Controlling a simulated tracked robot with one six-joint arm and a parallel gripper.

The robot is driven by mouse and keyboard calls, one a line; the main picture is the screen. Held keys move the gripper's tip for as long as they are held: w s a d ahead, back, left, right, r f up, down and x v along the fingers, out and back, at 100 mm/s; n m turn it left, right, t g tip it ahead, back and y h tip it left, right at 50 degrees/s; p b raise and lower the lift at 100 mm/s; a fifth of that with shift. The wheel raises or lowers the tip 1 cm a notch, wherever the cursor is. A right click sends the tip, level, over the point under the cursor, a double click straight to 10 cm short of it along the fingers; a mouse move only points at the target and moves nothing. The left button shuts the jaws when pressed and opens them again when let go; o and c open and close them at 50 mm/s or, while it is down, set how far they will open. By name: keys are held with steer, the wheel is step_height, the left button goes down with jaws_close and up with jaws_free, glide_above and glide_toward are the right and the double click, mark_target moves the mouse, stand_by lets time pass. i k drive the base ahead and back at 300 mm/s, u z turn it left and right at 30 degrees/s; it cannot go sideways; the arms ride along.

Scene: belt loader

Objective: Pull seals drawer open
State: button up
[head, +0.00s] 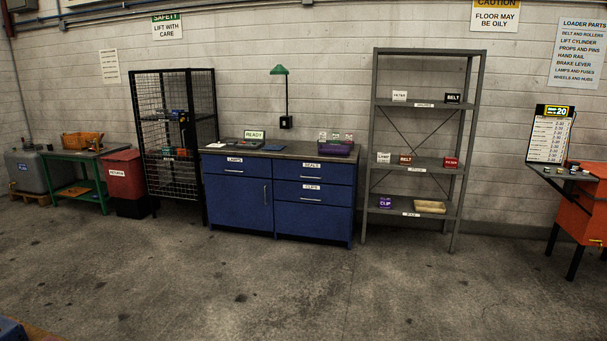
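The seals drawer (313,174) is the upper right drawer of a blue cabinet (237,203) against the back wall, in the head view. It has a white label reading SEALS and a thin pale bar handle, and its front looks flush with the cabinet, so it appears shut. The clips drawer (312,194) is directly below it. The lamps drawer (234,168) is to its left. My gripper does not show in this view, and the cabinet stands some distance away across the floor.
Open concrete floor (270,285) lies in front of the cabinet. A grey shelf rack (376,150) stands right of it, a black mesh cage (146,110) left. A red bin (124,175), a green bench (103,185) and an orange stand (588,205) are farther out.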

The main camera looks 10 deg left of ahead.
mark_target(283, 169)
steer(key=u, duration=0.25)
steer(key=i, duration=1.15)
steer(key=u, duration=0.4)
steer(key=i, duration=0.8)
steer(key=u, duration=0.4)
steer(key=i, duration=2.65)
steer(key=z, duration=0.25)
steer(key=i, duration=1.65)
steer(key=z, duration=0.3)
